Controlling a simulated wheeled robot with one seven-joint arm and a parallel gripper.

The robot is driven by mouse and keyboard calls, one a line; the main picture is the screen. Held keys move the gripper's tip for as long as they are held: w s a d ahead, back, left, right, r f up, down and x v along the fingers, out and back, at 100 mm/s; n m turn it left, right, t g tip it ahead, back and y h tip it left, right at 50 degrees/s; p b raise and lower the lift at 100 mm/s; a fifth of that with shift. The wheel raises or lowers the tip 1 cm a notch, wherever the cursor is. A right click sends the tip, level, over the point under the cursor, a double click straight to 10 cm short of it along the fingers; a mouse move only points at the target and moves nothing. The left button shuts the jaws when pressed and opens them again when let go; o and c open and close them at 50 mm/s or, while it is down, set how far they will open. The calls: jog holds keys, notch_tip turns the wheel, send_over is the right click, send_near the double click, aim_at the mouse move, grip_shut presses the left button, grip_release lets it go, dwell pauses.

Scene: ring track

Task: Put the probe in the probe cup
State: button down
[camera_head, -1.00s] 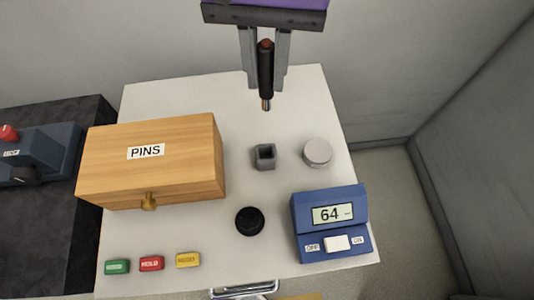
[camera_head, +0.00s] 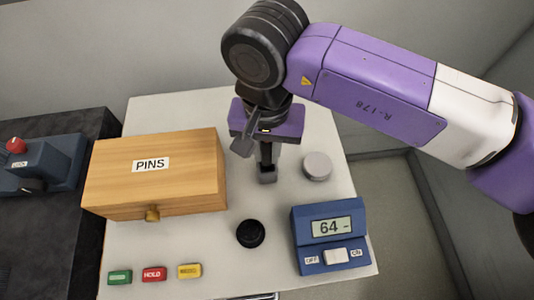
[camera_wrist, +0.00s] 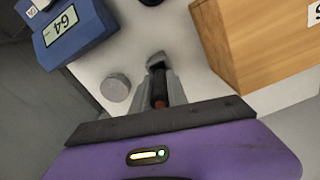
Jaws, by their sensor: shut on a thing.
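The probe is a dark rod with a red top; it shows in the wrist view (camera_wrist: 159,97) between the two grey fingers of my gripper (camera_wrist: 163,88). In the head view my gripper (camera_head: 266,150) points down and is shut on the probe, which is mostly hidden by fingers and wrist. The probe cup, a small grey square holder (camera_head: 267,175), stands directly below the fingers; it also shows in the wrist view (camera_wrist: 157,60), in line with the probe. The probe's tip is hidden, so I cannot tell whether it is inside the cup or just above it.
A round grey lid (camera_head: 317,166) stands close right of the cup. The wooden PINS box (camera_head: 150,175) is on the left. A blue device reading 64 (camera_head: 330,237), a black round piece (camera_head: 250,233) and green, red and yellow labelled blocks (camera_head: 154,274) are nearer the front.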

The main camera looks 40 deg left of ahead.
aim_at(267, 159)
jog(key=shift+f, duration=1.4)
jog(key=shift+f, duration=0.2)
jog(key=c, duration=1.3)
grip_release()
jog(key=shift+r, duration=0.15)
notch_tip(267, 159, up, 12)
jog(key=shift+r+b, duration=0.1)
jog(key=shift+b, duration=0.65)
